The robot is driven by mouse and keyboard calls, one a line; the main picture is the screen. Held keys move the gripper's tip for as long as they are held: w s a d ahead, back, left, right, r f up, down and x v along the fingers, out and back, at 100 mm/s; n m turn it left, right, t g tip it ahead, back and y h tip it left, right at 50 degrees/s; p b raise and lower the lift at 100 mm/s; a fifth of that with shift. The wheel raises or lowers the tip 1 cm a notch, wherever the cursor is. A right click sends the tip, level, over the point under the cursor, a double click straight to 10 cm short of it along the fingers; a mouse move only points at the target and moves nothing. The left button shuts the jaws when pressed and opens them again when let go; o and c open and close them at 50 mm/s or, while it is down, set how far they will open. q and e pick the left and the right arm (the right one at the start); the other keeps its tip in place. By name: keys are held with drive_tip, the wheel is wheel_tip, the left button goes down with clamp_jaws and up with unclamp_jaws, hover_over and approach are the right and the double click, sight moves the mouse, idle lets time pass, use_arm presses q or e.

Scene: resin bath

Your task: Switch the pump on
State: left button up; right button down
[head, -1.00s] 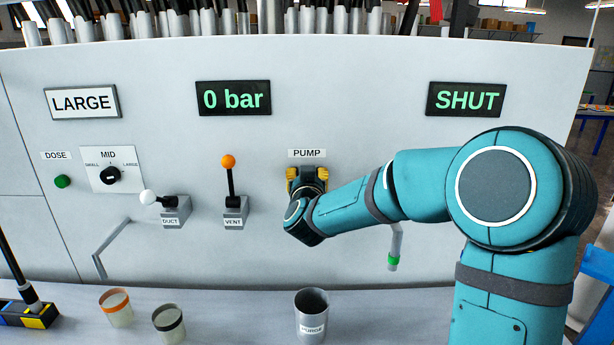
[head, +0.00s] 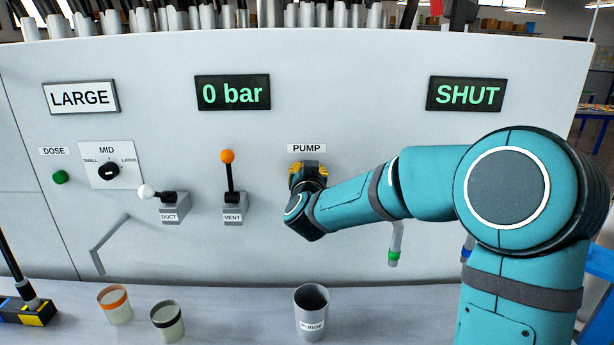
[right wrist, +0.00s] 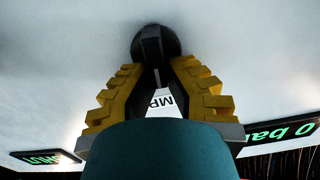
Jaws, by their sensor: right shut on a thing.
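The pump control sits on the grey panel under the PUMP label (head: 307,148). In the head view it is mostly hidden behind my right gripper (head: 308,170). In the right wrist view a dark rounded knob (right wrist: 156,42) stands at the tips of the yellow fingers of my right gripper (right wrist: 157,75). The gripper is shut on this knob. The pressure display (head: 233,92) reads 0 bar. My left gripper is not in view.
Left of the pump are the orange-tipped VENT lever (head: 229,175), the white-tipped DUCT lever (head: 158,193) and the DOSE button (head: 60,177). A PURGE cup (head: 311,312) stands below. A display (head: 467,94) reads SHUT. A green-tipped spout (head: 394,247) hangs behind my right arm.

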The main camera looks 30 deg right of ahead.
use_arm(q)
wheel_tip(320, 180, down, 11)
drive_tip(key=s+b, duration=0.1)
drive_tip(key=b, duration=0.9)
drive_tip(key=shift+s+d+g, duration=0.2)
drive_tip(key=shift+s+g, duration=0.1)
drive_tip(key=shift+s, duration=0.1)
use_arm(e)
drive_tip(key=shift+s+d+f+m, duration=0.15)
drive_tip(key=shift+d+m, duration=0.1)
drive_tip(key=shift+m, duration=1.55)
drive_tip(key=shift+s+d+f+m, duration=0.1)
drive_tip(key=shift+d+f+m, duration=0.1)
drive_tip(key=shift+m, duration=1.6)
drive_tip(key=shift+s+d+f+m, duration=0.15)
drive_tip(key=shift+d+m, duration=0.1)
drive_tip(key=shift+m, duration=1.55)
drive_tip(key=c, duration=1)
unclamp_jaws()
